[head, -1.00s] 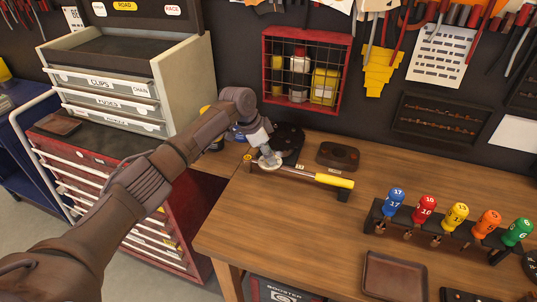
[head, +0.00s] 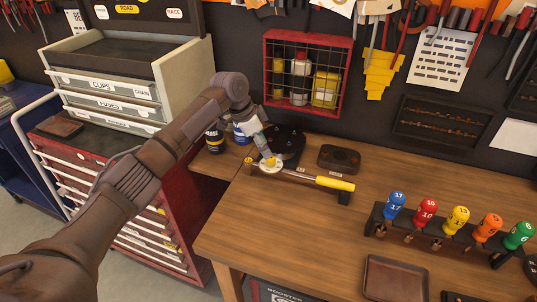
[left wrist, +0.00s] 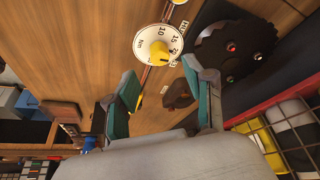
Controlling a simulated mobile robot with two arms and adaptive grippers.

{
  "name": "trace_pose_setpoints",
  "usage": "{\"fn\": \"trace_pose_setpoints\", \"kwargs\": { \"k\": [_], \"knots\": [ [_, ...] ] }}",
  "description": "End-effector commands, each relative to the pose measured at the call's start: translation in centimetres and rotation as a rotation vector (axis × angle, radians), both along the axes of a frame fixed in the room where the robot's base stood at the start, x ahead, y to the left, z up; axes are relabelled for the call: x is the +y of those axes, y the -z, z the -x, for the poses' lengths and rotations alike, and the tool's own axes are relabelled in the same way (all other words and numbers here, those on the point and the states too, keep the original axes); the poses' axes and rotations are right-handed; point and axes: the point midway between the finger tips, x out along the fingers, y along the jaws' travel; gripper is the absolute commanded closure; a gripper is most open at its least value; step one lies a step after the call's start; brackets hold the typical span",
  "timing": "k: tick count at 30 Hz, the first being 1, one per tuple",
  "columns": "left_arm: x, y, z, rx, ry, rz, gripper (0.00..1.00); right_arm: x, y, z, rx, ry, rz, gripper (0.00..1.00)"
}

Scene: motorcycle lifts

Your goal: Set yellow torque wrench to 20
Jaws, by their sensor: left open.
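The yellow-handled torque wrench (head: 302,174) lies on a low black stand on the wooden bench. Its round white dial (left wrist: 149,42) has a yellow knob (left wrist: 160,51) at its middle. In the left wrist view I read 10 and 15 on the dial; the marks beyond 15 are partly hidden or too small to read surely. My left gripper (head: 262,148) is just above the dial end in the head view. In the left wrist view, its teal-padded fingers (left wrist: 163,95) are apart, with nothing held between them. My right gripper is out of view.
A black round holder (head: 286,141) and a brown tray (head: 338,157) sit behind the wrench. A red wire cage (head: 265,65) hangs on the wall. A rack (head: 408,228) of several colored numbered drivers stands at right.

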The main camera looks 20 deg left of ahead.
Motion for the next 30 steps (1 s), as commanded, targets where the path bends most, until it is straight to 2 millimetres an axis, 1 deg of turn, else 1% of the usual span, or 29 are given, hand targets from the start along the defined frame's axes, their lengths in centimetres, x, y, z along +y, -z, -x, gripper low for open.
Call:
{"fn": "trace_pose_setpoints", "kwargs": {
  "k": [1,6,9,12,16,30],
  "knots": [
    [0.4,-1.1,0.2,-0.004,0.000,0.000,0.47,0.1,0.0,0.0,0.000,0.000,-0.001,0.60],
    [1.5,-4.1,0.9,-0.002,-0.001,-0.002,0.47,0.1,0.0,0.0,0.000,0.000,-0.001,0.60],
    [1.8,-5.3,1.1,-0.001,0.000,-0.001,0.47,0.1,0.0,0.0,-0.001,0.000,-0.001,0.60],
    [2.0,-5.9,1.3,0.000,0.000,0.000,0.47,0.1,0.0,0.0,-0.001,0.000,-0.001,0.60],
    [2.1,-6.2,1.4,0.000,0.000,0.000,0.47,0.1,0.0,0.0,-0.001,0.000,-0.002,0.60],
    [2.1,-6.2,1.4,0.001,-0.001,-0.001,0.47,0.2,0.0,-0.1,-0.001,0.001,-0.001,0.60]
  ]
}}
